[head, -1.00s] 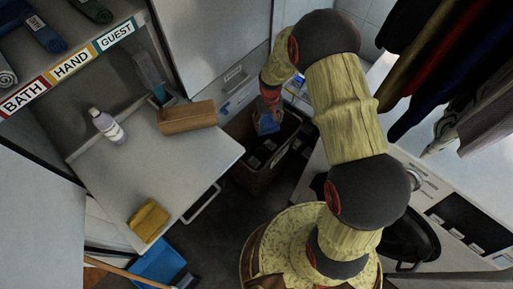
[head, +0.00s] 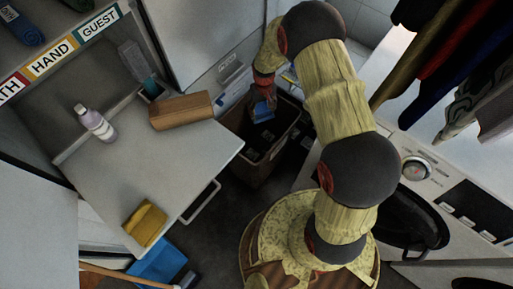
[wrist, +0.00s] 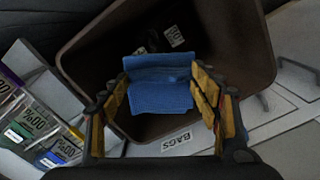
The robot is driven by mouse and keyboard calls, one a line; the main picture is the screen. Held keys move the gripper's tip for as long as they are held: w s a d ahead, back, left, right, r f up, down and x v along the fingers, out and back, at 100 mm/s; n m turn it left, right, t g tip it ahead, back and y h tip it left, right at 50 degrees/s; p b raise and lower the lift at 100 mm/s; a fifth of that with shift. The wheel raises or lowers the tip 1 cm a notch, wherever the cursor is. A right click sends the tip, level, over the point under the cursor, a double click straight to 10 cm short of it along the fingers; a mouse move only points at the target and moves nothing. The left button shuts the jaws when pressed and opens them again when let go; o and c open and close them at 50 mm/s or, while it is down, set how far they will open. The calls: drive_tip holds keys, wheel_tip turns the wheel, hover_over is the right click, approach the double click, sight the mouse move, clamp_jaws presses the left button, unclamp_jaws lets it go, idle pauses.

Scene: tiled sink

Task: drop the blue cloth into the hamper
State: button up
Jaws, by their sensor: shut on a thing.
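The blue cloth (head: 262,110) hangs from my gripper (head: 263,90) over the brown hamper (head: 246,168), near its far side in the head view. In the wrist view, the cloth (wrist: 160,90) lies between the two yellow-padded fingers of my gripper (wrist: 163,82), which is shut on it. The hamper's open mouth and inner wall (wrist: 238,45) show behind and around the cloth. Dark items with white labels lie inside the hamper. I cannot tell how far the cloth is above them.
A counter (head: 150,175) left of the hamper holds a bottle (head: 95,123), a brown block-like object (head: 181,110) and a yellow cloth (head: 145,223). A washing machine (head: 440,185) stands at the right, with clothes (head: 450,55) hanging above. A blue dustpan (head: 158,262) lies at the lower left.

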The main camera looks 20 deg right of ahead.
drive_tip(key=shift+f, duration=0.35)
drive_tip(key=o, duration=1.1)
drive_tip(key=shift+o, duration=0.5)
wheel_tip(320, 180, up, 12)
